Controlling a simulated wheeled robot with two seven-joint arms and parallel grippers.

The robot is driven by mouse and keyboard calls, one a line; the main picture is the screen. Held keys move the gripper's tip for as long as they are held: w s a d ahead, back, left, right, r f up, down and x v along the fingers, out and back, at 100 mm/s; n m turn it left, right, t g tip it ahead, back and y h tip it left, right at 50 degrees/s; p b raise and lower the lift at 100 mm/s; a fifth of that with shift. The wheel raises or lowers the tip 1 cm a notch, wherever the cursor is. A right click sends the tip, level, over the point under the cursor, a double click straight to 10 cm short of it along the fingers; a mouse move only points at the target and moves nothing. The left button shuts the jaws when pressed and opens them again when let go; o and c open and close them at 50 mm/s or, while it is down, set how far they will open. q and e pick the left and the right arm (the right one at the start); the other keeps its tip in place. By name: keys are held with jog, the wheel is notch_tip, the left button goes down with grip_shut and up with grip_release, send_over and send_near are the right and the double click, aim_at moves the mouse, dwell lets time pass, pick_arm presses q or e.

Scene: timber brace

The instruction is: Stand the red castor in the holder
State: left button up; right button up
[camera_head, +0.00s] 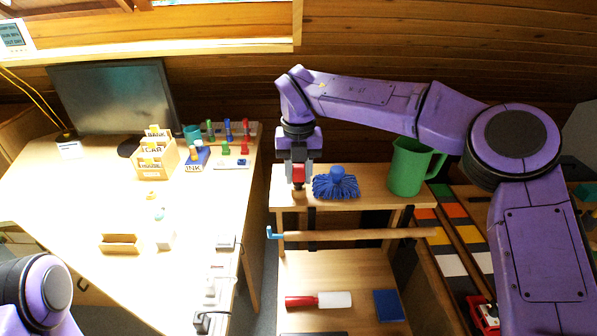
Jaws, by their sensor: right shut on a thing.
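My right gripper (299,178) points down over the left end of the small wooden trolley's top. It is shut on a small red thing (299,173), which looks like the red castor. A small round wooden piece (299,193) shows just below the red part; I cannot tell whether it belongs to the castor or is the holder. The fingers hide part of it. My left gripper is out of view; only part of my left arm shows at the lower left.
A blue mop head (336,184) lies close right of the gripper, and a green jug (409,166) stands farther right. A desk (120,205) at left holds a monitor (115,95), a card box (154,157) and several stamps. The trolley's lower shelf (330,268) carries a red-and-white roller (318,300).

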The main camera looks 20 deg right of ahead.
aim_at(299, 166)
jog(key=shift+f, duration=0.45)
dwell(0.3)
jog(key=o, duration=1.1)
jog(key=shift+o, duration=0.2)
notch_tip(299, 166, up, 11)
jog(key=shift+f+b, duration=0.2)
jog(key=shift+b, duration=0.1)
